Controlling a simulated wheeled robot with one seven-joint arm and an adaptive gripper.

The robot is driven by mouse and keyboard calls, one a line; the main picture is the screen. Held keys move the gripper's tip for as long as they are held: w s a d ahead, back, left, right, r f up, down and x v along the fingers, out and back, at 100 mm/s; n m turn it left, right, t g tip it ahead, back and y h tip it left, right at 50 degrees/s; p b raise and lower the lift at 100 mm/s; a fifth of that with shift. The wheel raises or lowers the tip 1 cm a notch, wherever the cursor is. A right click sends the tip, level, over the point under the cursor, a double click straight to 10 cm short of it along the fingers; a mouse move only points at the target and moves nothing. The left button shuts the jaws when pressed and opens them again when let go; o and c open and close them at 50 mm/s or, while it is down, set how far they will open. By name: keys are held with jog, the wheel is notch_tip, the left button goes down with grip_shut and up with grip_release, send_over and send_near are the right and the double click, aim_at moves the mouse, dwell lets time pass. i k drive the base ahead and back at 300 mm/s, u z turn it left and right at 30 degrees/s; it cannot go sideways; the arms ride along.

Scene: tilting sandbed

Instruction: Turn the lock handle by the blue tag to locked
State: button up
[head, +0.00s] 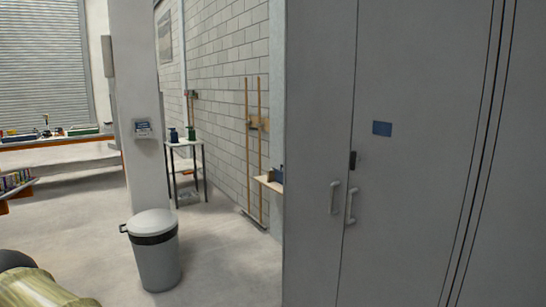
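A blue tag (382,128) is on the right door of a tall grey cabinet (420,220) at the right of the head view. Below and left of the tag, close to the door seam, is a small dark upright piece (352,160). It may be the lock handle, but it is too small to tell its turn position. Two pale upright pull handles sit lower down, one on the left door (334,198) and one on the right door (351,206). Both doors look closed. My gripper is not in view.
A grey lidded bin (156,250) stands on the floor left of the cabinet. A pale pillar (140,100) rises behind it. A small stand (186,150) and two long wooden poles (254,160) are by the brick wall. A yellowish rounded object (40,290) is at bottom left.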

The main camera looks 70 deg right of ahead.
aim_at(353, 159)
jog(key=u, duration=0.7)
jog(key=k, duration=0.9)
jog(key=z, duration=2.15)
